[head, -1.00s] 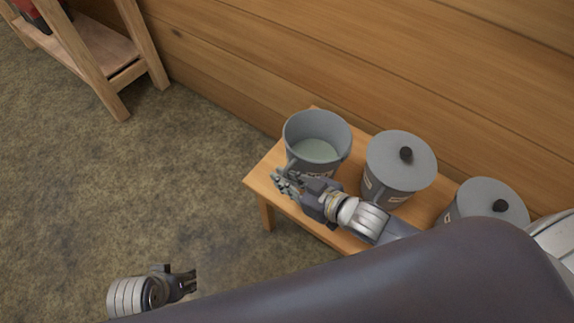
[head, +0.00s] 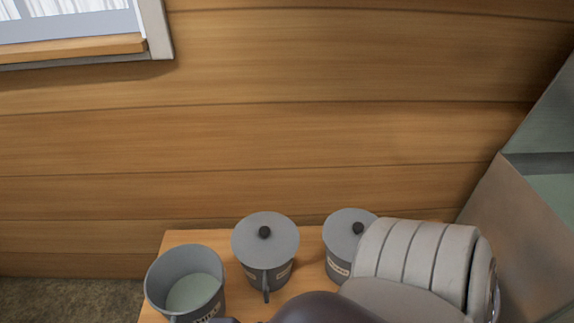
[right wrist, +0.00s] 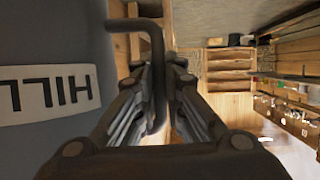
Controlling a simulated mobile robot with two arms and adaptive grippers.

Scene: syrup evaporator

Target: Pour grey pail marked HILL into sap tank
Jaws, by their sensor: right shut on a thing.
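The grey pail marked HILL (head: 183,262) stands open on the wooden bench at the lower left of the head view, with pale liquid inside. Its white HILL label (right wrist: 45,95) fills the left of the right wrist view. My right gripper (right wrist: 160,75) is shut on the pail's dark handle (right wrist: 150,28), beside the pail wall. In the head view this grip is cut off at the bottom edge. A large grey metal vessel (head: 505,215) stands at the right edge; I cannot tell if it is the sap tank. My left gripper is out of view.
Two lidded grey pails, one in the middle (head: 265,240) and one farther right (head: 347,235), stand on the same bench (head: 190,237). A plank wall (head: 300,140) rises close behind. A window (head: 75,30) is at the upper left.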

